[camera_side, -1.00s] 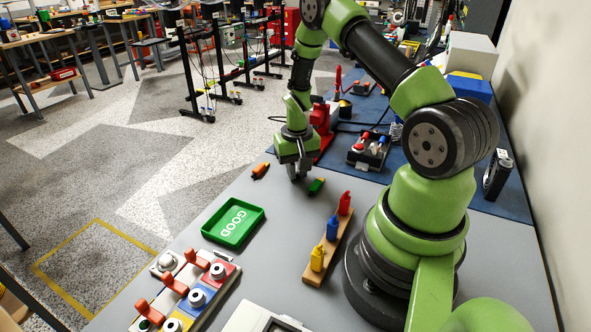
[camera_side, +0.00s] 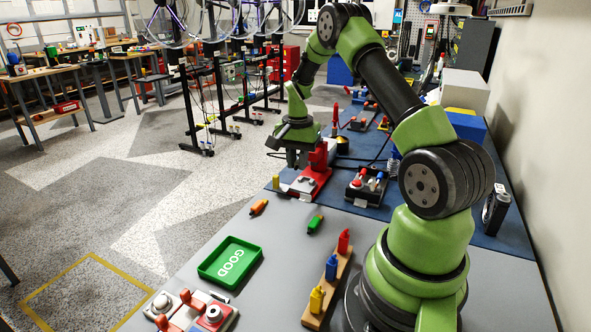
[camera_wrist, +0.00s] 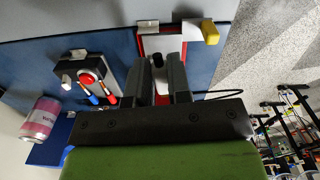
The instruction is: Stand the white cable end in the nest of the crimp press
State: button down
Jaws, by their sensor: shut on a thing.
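The crimp press (camera_side: 316,172), red with a pale base, stands on the blue mat in the side view. My gripper (camera_side: 292,163) hangs low over its left side. In the wrist view the red and white press (camera_wrist: 149,44) lies just beyond my fingers. My gripper (camera_wrist: 162,68) is shut on a narrow piece there, with a small dark part showing between the fingers. The fingers mostly hide this piece, and its white colour cannot be made out clearly. No white cable end shows loose elsewhere. The nest is hidden, and I cannot tell whether the piece touches it.
A yellow block (camera_wrist: 210,32) is at the press's outer end. A switch box (camera_side: 366,187) stands right of the press. Orange (camera_side: 259,207) and green (camera_side: 315,223) pieces lie on the grey table. The green GOOD tray (camera_side: 230,262) and a wooden rack (camera_side: 327,287) are nearer.

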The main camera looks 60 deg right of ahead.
jog(key=shift+w+d+m, duration=0.1)
jog(key=shift+d+m, duration=0.4)
jog(key=shift+m, duration=0.2)
jog(key=shift+f, duration=0.15)
jog(key=shift+f, duration=2.45)
jog(key=shift+f, duration=0.9)
dwell(0.9)
jog(key=c, duration=1)
grip_release()
